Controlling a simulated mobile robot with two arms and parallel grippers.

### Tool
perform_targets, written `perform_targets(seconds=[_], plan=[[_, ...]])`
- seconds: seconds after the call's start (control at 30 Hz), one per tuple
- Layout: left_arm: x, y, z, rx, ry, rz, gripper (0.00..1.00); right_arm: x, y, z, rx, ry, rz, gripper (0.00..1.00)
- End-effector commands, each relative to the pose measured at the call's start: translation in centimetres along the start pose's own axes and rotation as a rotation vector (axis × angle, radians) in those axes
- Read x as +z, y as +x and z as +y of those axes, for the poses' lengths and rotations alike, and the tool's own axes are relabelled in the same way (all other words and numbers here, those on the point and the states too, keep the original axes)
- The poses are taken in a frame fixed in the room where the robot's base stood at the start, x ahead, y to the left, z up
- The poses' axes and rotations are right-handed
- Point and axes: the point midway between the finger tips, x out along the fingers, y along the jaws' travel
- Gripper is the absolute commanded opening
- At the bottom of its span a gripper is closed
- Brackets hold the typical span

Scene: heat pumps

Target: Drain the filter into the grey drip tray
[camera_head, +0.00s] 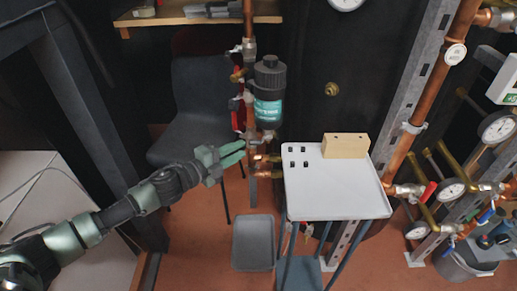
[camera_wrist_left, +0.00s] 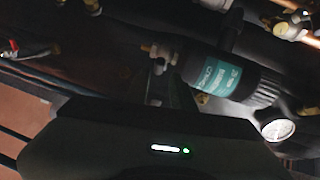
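The filter (camera_head: 270,92) is a dark upright canister with a teal label, mounted on the pipework at centre. It also shows tilted in the left wrist view (camera_wrist_left: 228,78). Small brass and metal fittings (camera_head: 266,137) sit below it. The grey drip tray (camera_head: 253,243) lies on the floor below and slightly left of the filter. My left gripper (camera_head: 243,150) has pale green fingers with a small gap between them. It is empty, just left of the fittings under the filter, apparently apart from them. Its fingertips are not clear in the wrist view. My right gripper is not in view.
A white-topped stand (camera_head: 335,197) with a wooden block (camera_head: 346,146) and small dark pieces is right of the tray. A dark chair (camera_head: 200,105) stands behind my left arm. Copper pipes, valves and gauges (camera_head: 497,128) crowd the right.

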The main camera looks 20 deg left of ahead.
Motion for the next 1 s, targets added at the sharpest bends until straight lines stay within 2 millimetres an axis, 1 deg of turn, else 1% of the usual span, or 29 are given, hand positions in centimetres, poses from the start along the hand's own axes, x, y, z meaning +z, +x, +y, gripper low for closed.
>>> perform_targets(seconds=[0.2, 0.4, 0.53, 0.8, 0.83, 0.9, 1.0], plan=[[0.0, 3.5, -0.1, -0.003, -0.005, -0.002, 0.24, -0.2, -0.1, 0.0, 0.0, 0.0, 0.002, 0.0], [0.1, 6.2, 0.0, -0.001, -0.006, -0.002, 0.24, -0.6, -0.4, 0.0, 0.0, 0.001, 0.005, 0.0], [0.0, 7.0, 0.0, 0.0, -0.006, -0.002, 0.24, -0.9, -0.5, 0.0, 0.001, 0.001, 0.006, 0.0], [0.1, 7.2, 0.1, 0.001, -0.006, -0.003, 0.24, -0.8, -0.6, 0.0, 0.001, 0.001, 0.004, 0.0], [0.1, 7.2, 0.1, 0.001, -0.006, -0.003, 0.19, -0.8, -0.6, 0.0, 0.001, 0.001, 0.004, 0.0], [0.1, 7.2, 0.1, 0.001, -0.007, -0.004, 0.0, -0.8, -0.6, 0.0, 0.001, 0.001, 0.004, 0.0], [0.1, 7.2, 0.1, 0.001, -0.007, -0.004, 0.0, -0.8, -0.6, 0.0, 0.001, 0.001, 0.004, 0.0]])
